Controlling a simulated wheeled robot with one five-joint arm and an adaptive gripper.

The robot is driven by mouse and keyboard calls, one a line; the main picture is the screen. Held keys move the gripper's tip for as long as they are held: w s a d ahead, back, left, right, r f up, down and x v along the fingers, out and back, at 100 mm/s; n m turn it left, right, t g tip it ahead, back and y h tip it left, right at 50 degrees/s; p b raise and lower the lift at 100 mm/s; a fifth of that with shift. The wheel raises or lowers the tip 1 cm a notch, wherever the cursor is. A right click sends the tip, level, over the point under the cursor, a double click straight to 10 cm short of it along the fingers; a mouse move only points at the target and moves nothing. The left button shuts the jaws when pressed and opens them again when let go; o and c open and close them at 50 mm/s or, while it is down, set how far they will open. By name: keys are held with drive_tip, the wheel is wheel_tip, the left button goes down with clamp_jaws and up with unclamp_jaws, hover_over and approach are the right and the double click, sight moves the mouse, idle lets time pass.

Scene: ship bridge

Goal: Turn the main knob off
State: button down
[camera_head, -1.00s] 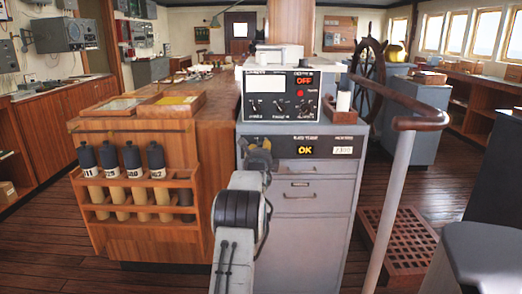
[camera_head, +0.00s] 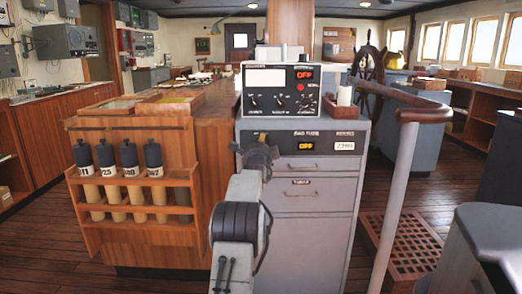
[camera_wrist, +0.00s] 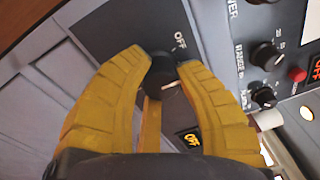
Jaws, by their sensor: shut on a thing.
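The main knob (camera_wrist: 161,72) is black and sits on a dark panel in the wrist view, with an "OFF" label printed beside it. My gripper (camera_wrist: 164,68) has its yellow fingers closed around the knob, one on each side. A pale mark shows at the knob's edge near the right fingertip. In the head view my gripper (camera_head: 260,150) is at the upper left of the grey cabinet (camera_head: 312,235) and hides the knob. The small display (camera_head: 306,147) on that panel reads "OFF" in orange.
A control box (camera_head: 280,92) with small knobs, a red button and a red "OFF" display stands on top of the cabinet. A wooden rack (camera_head: 140,185) with several dark-capped bottles is to the left. A handrail (camera_head: 405,150) stands close on the right.

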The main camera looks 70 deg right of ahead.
drive_tip(key=shift+w+r+n, duration=0.15)
drive_tip(key=shift+n, duration=0.15)
drive_tip(key=c, duration=0.8)
unclamp_jaws()
drive_tip(key=shift+a, duration=0.1)
drive_tip(key=shift+v, duration=5.9)
